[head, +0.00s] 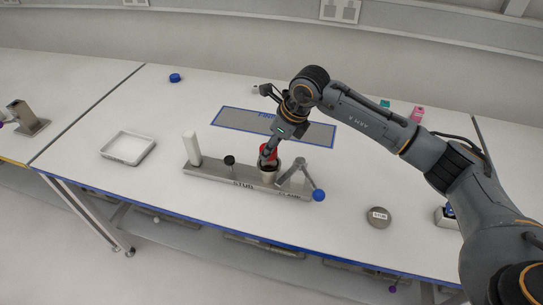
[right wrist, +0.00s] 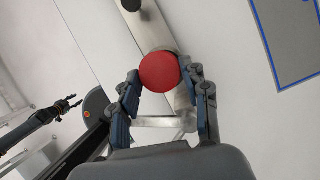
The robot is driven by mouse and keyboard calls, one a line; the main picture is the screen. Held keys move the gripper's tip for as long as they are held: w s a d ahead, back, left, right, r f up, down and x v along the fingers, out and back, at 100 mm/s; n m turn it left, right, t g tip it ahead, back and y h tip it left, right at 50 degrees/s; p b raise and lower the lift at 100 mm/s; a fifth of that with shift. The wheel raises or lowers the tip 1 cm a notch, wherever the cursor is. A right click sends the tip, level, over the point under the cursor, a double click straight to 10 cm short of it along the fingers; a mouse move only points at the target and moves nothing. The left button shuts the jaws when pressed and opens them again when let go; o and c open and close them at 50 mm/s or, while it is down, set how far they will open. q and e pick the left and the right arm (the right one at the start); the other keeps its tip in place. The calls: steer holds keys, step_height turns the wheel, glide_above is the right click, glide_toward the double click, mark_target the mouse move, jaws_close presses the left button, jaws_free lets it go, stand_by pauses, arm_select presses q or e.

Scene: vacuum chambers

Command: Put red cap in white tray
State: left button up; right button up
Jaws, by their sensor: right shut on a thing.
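The red cap (head: 268,152) is at the top of a light cylindrical holder (head: 268,174) on the metal stand in the head view. In the right wrist view the round red cap (right wrist: 160,71) sits between my right gripper's fingers. My right gripper (head: 268,160) points down at the cap and is shut on it. Whether the cap is clear of the holder cannot be told. The white tray (head: 113,157) is an empty, shallow square tray on the left of the table. My left gripper is not in the head view.
The metal stand (head: 215,177) carries a white cylinder (head: 194,147), a black knob (head: 229,160) and a grey clamp with a blue ball (head: 319,194). A blue-edged mat (head: 230,120) lies behind it. A round grey disc (head: 378,217) lies right. The table between tray and stand is clear.

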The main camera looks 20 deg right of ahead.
steer(key=s+d+r+b, duration=0.3)
steer(key=s+r, duration=0.6)
steer(key=s, duration=0.4)
steer(key=shift+d+r+b, duration=0.3)
steer(key=shift+d+b, duration=0.1)
steer(key=shift+d, duration=0.45)
